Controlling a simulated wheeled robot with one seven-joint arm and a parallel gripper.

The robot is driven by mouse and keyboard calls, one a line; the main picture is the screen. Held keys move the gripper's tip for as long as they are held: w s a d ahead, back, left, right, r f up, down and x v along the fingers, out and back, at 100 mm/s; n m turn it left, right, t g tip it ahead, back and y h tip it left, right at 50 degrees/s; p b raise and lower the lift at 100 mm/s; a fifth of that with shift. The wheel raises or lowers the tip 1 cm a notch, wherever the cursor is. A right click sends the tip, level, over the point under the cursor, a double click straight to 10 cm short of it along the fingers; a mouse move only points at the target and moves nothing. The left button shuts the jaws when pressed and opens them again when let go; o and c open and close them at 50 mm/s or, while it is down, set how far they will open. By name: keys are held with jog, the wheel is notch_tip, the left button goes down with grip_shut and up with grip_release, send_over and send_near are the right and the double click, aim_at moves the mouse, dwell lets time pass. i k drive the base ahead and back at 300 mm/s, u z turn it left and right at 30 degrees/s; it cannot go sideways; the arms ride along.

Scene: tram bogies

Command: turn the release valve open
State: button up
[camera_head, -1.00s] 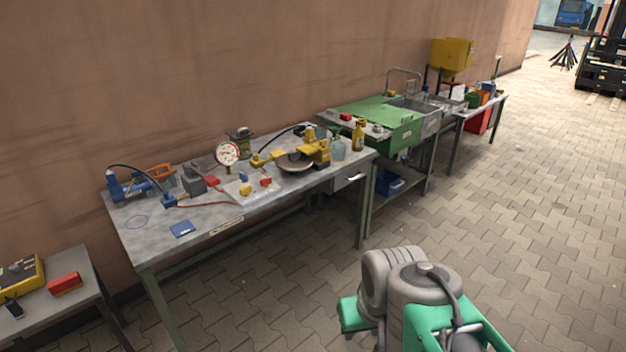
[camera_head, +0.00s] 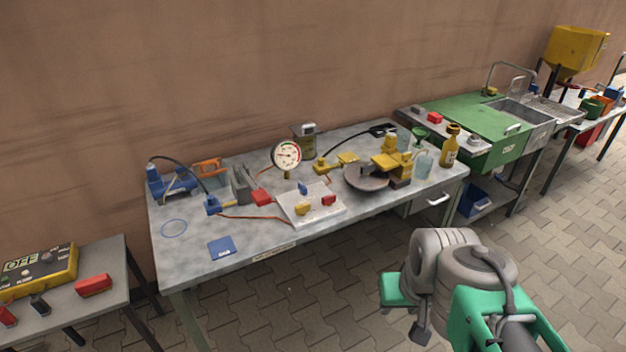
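A pale plate (camera_head: 318,213) with a small blue lever (camera_head: 303,188), a yellow block (camera_head: 302,209) and a red block (camera_head: 328,200) lies at the middle front of the grey workbench (camera_head: 190,257). A round pressure gauge (camera_head: 287,156) stands behind it. A blue pump-like device (camera_head: 170,184) with a black hose stands at the bench's left, and a blue fitting (camera_head: 212,206) lies right of it. I cannot tell for sure which part is the release valve or how it is turned. Parts of my arm show at the lower right, away from the bench. I cannot make out my gripper.
A yellow device (camera_head: 390,158) by a round dark dish (camera_head: 365,178) and bottles (camera_head: 451,148) crowd the bench's right. A green-topped sink unit (camera_head: 470,122) stands beyond. A lower table (camera_head: 70,310) is at the left. Paved floor in front is open.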

aim_at(327, 201)
jog(key=u, duration=0.55)
jog(key=i, duration=0.9)
jog(key=u, duration=1.4)
jog(key=i, duration=0.45)
jog(key=u, duration=0.4)
